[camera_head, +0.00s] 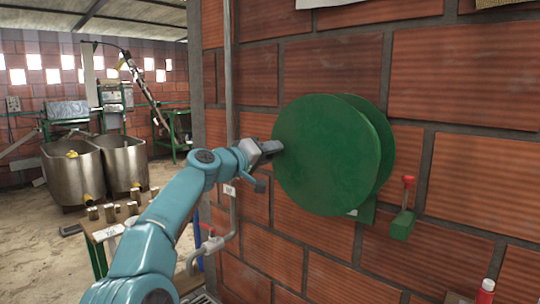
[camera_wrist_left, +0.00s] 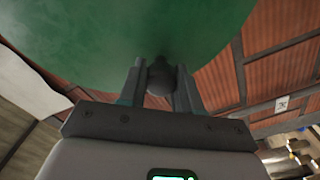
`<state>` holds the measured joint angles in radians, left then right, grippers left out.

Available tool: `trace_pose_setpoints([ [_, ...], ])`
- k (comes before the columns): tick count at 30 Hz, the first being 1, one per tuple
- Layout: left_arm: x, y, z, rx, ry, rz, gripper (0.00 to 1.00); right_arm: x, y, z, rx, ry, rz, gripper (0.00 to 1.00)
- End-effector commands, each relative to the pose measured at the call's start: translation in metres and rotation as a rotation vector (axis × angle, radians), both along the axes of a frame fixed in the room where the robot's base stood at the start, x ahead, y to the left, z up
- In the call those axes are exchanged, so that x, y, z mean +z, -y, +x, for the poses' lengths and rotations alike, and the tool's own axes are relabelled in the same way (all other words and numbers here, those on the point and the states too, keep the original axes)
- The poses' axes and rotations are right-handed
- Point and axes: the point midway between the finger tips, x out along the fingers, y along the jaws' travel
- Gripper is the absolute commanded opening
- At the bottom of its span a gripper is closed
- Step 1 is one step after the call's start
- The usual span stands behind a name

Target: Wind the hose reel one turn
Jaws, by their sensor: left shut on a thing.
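The green hose reel (camera_head: 325,155) is mounted on the brick wall, with two round discs and a gap between them. My left gripper (camera_head: 274,148) is at the left edge of the front disc. In the left wrist view the green disc (camera_wrist_left: 120,40) fills the upper part. There my left gripper (camera_wrist_left: 160,82) is shut on a dark rounded handle knob (camera_wrist_left: 159,76) in front of the disc. The fingers hide part of the knob. No hose can be made out on the reel. My right gripper is not in view.
A green box (camera_head: 402,225) with a red-knobbed lever (camera_head: 408,182) is on the wall right of the reel. A pipe with a red-handled valve (camera_head: 207,229) runs left of it. Metal tanks (camera_head: 125,162) and a small table (camera_head: 110,222) stand further left.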

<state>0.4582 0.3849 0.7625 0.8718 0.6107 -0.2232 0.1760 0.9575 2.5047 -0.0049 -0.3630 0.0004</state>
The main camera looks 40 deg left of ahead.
Motion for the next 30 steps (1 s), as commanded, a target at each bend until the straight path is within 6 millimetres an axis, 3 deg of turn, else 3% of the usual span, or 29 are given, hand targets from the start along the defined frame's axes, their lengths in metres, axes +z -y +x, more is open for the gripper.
trace_pose_setpoints([
  [11, 0.003, -0.001, -0.001, 0.003, 0.005, 0.001, 0.00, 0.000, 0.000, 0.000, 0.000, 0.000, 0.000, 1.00],
  [12, 0.003, -0.001, -0.001, 0.003, 0.005, 0.001, 0.43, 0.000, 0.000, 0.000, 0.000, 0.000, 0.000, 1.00],
  [14, 0.002, -0.001, -0.001, 0.003, 0.004, 0.001, 0.59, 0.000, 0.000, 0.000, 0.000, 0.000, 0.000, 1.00],
  [24, 0.000, 0.000, -0.004, 0.002, 0.003, 0.002, 0.59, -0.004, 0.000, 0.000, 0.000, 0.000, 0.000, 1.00],
  [30, -0.005, -0.001, -0.039, 0.005, 0.004, 0.003, 0.59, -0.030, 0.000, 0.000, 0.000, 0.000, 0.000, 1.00],
])
